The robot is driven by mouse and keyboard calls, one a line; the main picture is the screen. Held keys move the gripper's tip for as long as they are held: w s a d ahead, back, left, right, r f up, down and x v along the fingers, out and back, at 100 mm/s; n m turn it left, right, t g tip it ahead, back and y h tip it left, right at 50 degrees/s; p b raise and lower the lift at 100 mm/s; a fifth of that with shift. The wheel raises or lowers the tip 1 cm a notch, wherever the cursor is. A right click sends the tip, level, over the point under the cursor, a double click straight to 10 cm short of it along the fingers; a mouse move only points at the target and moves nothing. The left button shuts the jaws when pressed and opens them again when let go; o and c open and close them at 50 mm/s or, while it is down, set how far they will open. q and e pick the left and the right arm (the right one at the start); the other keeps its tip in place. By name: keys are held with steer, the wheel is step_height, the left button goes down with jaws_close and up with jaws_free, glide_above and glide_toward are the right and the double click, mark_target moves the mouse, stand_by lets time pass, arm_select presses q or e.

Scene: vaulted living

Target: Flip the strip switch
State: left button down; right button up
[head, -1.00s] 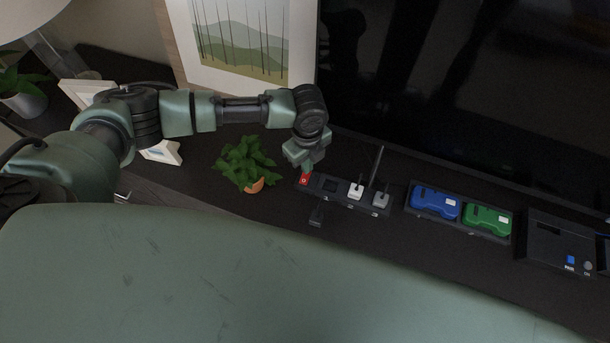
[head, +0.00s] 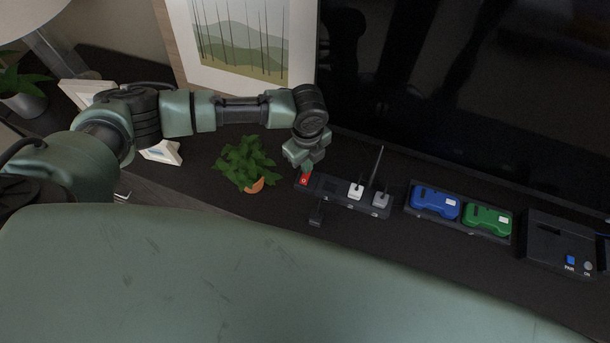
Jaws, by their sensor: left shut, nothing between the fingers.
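The power strip (head: 331,187) lies on the dark cabinet below the screen. Its red switch (head: 305,179) is at its left end. A white plug (head: 356,191) and a grey plug (head: 380,199) sit in its right part. My left gripper (head: 306,168) is shut and empty, pointing down right above the red switch. I cannot tell whether the tips touch it. My right gripper is not in view.
A potted plant (head: 245,163) stands just left of the strip. A blue device (head: 436,203) and a green device (head: 487,218) lie in a tray to the right, with a black box (head: 560,243) beyond. The large screen (head: 470,80) stands behind.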

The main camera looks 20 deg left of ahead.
arm_select(q)
steer(key=shift+f+b, duration=0.55)
steer(key=shift+f, duration=0.45)
stand_by(0.8)
steer(key=shift+r, duration=0.1)
step_height(320, 180, up, 7)
steer(key=p, duration=0.7)
stand_by(0.3)
